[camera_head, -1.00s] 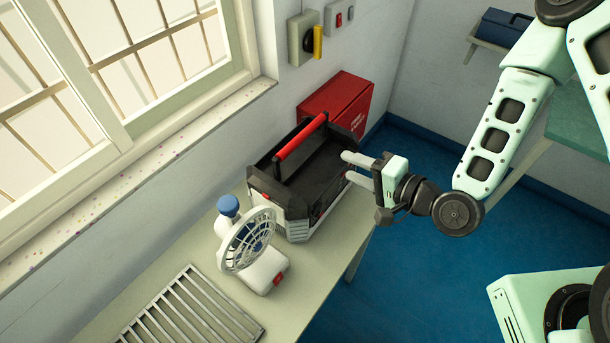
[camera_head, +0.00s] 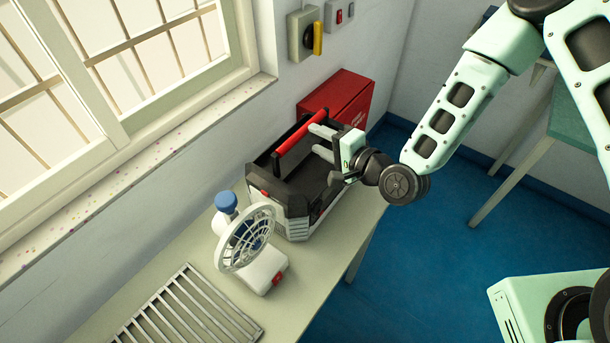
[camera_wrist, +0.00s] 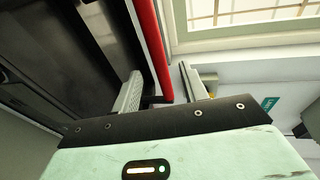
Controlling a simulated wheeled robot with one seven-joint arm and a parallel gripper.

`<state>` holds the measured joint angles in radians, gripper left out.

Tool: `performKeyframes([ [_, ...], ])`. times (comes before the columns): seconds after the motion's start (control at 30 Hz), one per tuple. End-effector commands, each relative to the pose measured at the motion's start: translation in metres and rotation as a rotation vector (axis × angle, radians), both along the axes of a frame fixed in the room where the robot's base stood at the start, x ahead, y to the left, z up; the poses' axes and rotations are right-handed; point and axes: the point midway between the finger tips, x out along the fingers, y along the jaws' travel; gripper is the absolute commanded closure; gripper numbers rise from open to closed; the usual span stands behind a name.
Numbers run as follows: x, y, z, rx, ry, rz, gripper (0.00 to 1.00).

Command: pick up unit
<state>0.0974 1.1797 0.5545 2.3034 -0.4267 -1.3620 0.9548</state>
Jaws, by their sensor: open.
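A dark toolbox-like carrier (camera_head: 270,192) with grey corners and a red bar handle (camera_head: 293,140) stands on the bench. It is the thing nearest my gripper; no label marks it as the unit. My gripper (camera_head: 317,141) is open and empty, with its fingertips close to the handle's far end. In the wrist view, the red handle (camera_wrist: 152,45) runs away from between the two fingers of my gripper (camera_wrist: 160,82). The dark carrier body (camera_wrist: 70,50) fills the left there. Whether a finger touches the handle I cannot tell.
A white fan (camera_head: 262,268) with a blue knob stands in front of the carrier. A metal grate (camera_head: 190,312) lies on the pale bench (camera_head: 300,303). A red box (camera_head: 340,100) sits behind the carrier. The window wall borders the left; blue floor (camera_head: 420,240) is open on the right.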

Motion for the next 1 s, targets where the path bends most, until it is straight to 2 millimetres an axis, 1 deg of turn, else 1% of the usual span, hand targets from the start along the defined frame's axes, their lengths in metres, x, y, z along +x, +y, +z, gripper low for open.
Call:
performKeyframes([
  [0.03,0.004,0.004,0.001,-0.001,-0.001,0.000,0.57],
  [0.27,0.014,0.013,-0.002,-0.001,0.000,0.000,0.57],
  [0.37,0.024,0.022,-0.002,-0.001,-0.001,0.001,0.57],
  [0.5,0.037,0.033,-0.008,-0.001,-0.001,0.001,0.57],
  [0.6,0.044,0.039,-0.011,-0.001,-0.001,0.001,0.57],
  [0.9,0.047,0.041,-0.015,-0.001,0.000,0.001,0.57],
  [0.97,0.047,0.041,-0.015,-0.001,0.000,0.001,0.73],
  [1.0,0.047,0.041,-0.015,-0.001,0.000,0.000,0.84],
])
